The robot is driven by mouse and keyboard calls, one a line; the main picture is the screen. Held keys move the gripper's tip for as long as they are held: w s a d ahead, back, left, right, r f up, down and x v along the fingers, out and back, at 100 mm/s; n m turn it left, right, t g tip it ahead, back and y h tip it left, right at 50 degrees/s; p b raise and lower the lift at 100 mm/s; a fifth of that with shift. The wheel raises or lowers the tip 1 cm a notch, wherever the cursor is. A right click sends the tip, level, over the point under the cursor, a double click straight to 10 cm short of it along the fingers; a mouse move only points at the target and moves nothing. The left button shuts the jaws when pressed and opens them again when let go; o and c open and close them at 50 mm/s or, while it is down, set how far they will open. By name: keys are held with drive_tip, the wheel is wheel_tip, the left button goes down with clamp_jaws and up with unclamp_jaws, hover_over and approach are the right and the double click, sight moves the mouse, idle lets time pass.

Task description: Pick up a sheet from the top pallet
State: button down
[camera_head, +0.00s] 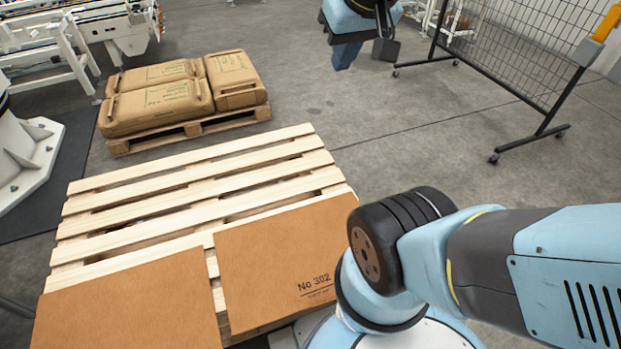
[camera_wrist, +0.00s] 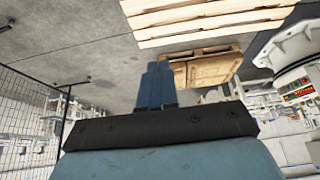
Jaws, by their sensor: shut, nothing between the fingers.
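A wooden slatted pallet (camera_head: 190,188) lies in the left middle of the head view. Two brown sheets cover its near part: a left sheet (camera_head: 130,310) and a right sheet (camera_head: 285,255) printed "No 302". My arm hides part of the right sheet's right side. My gripper (camera_head: 344,60) is at the top of the head view, beyond the pallet and well apart from the sheets. In the wrist view my gripper (camera_wrist: 158,66) has its blue fingers together with nothing between them. The pallet's bare slats (camera_wrist: 205,25) show at the top there; no sheet shows in that view.
A smaller pallet (camera_head: 190,130) with brown sacks (camera_head: 155,105) stands behind the slatted pallet. A wire mesh fence (camera_head: 525,45) on feet stands at the right. A white machine base (camera_head: 25,160) stands at the left. Grey floor between pallets and fence is clear.

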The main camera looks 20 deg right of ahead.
drive_tip(key=w+d+f+g, duration=0.1)
drive_tip(key=w+f+g, duration=0.1)
drive_tip(key=w, duration=0.8)
drive_tip(key=g, duration=0.3)
hover_over(320, 199)
drive_tip(key=w+a, duration=0.3)
drive_tip(key=a, duration=0.1)
wheel_tip(320, 199, down, 19)
drive_tip(key=w+d+f+g, duration=0.1)
drive_tip(key=w+f, duration=0.2)
drive_tip(key=f, duration=0.6)
drive_tip(key=w+d+f+g, duration=0.1)
drive_tip(key=w+f, duration=0.2)
drive_tip(key=f, duration=0.5)
drive_tip(key=shift+n+g, duration=0.6)
drive_tip(key=shift+g, duration=0.1)
drive_tip(key=w+x, duration=0.1)
drive_tip(key=x, duration=0.9)
drive_tip(key=w+d+x, duration=0.1)
drive_tip(key=x, duration=1)
drive_tip(key=w+f+x, duration=0.1)
drive_tip(key=x, duration=0.9)
drive_tip(key=shift+w+d+f, duration=0.15)
drive_tip(key=shift+w+d, duration=0.1)
drive_tip(key=shift+s+f, duration=0.25)
drive_tip(key=shift+s, duration=0.05)
drive_tip(key=shift+s+d, duration=0.2)
drive_tip(key=shift+s, duration=1.5)
